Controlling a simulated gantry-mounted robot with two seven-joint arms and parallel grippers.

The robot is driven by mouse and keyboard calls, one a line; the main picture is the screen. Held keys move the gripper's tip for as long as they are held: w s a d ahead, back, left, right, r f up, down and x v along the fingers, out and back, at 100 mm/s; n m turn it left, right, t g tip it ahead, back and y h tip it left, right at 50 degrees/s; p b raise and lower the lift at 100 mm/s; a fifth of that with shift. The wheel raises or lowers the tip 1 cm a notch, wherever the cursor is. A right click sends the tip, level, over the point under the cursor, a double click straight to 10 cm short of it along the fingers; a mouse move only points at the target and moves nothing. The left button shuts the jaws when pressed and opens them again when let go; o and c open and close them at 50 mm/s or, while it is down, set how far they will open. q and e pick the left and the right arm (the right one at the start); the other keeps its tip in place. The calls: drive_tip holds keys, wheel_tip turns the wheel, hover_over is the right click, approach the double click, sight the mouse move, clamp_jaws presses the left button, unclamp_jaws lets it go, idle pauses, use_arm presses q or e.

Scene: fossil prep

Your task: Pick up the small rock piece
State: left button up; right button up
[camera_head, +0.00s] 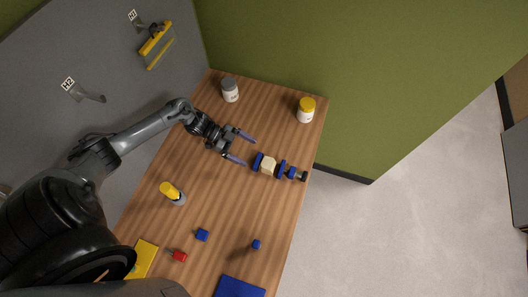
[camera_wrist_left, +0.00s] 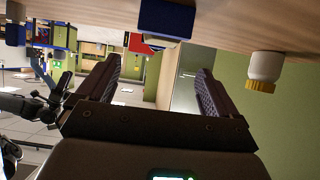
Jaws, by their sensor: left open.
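A pale beige rock-like piece (camera_head: 267,166) sits between the blue jaws of a small vise (camera_head: 282,169) near the right edge of the table. I cannot tell whether this is the small rock piece or a larger rock. My left gripper (camera_head: 247,152) is open and empty, just left of the vise, with its fingers pointing toward it and apart from it. In the left wrist view the two open fingers (camera_wrist_left: 155,85) have nothing between them. A blue block-like part (camera_wrist_left: 166,18), probably of the vise, shows above them. My right gripper is not in view.
A yellow-lidded jar (camera_head: 306,111) and a grey-lidded jar (camera_head: 230,91) stand at the table's far end. A yellow-topped bottle (camera_head: 172,193), a red item (camera_head: 179,256), small blue blocks (camera_head: 202,235) and a blue mat (camera_head: 240,287) lie nearer. The wooden table (camera_head: 225,205) has clear room mid-surface.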

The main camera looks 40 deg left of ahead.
sight(267, 162)
use_arm(q)
drive_tip(key=b+x, duration=0.1)
drive_tip(key=x, duration=0.3)
drive_tip(key=shift+d+f, duration=0.3)
drive_tip(key=shift+d, duration=0.05)
drive_tip(key=shift+w+d+f+b, duration=0.1)
drive_tip(key=shift+w+d+b, duration=0.15)
drive_tip(key=shift+b, duration=0.1)
drive_tip(key=shift+w+d+f+b, duration=0.15)
drive_tip(key=shift+d+f+b, duration=0.1)
drive_tip(key=shift+f+b, duration=0.1)
drive_tip(key=b+x, duration=0.2)
drive_tip(key=x, duration=0.2)
drive_tip(key=shift+f, duration=0.1)
drive_tip(key=c, duration=1.1)
drive_tip(key=shift+w, duration=0.1)
drive_tip(key=shift+c, duration=1.1)
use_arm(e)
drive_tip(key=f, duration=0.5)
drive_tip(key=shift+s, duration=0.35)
